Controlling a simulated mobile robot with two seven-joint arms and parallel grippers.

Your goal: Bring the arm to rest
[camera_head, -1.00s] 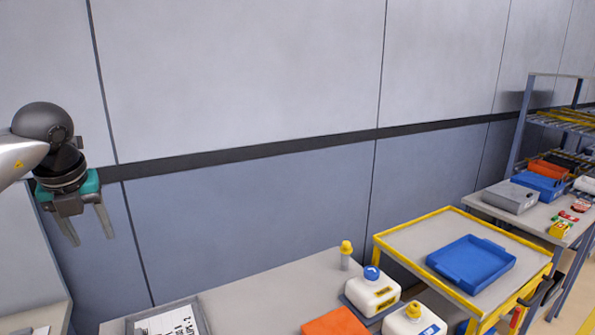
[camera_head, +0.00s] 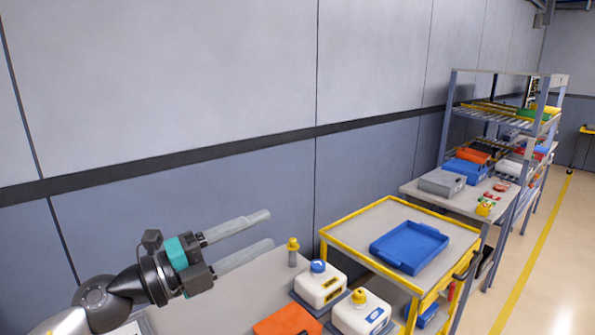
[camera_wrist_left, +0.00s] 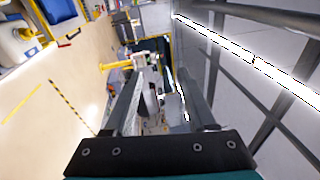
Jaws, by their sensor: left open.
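My left gripper (camera_head: 268,232) is raised over the left part of the grey table (camera_head: 226,304). Its two long fingers are spread apart and point to the right, with nothing between them. In the left wrist view, the gripper (camera_wrist_left: 160,85) also shows with its fingers apart and empty. My left arm comes in from the lower left corner of the head view. My right gripper is not in view.
On the table stand a blue-capped jug (camera_head: 319,288), a yellow-capped jug (camera_head: 358,316), a yellow-topped bottle (camera_head: 293,255) and an orange item (camera_head: 288,321). A yellow-edged cart (camera_head: 345,228) holds a blue tray (camera_head: 409,247). Shelves (camera_head: 495,110) stand farther right, beside open floor (camera_head: 555,260).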

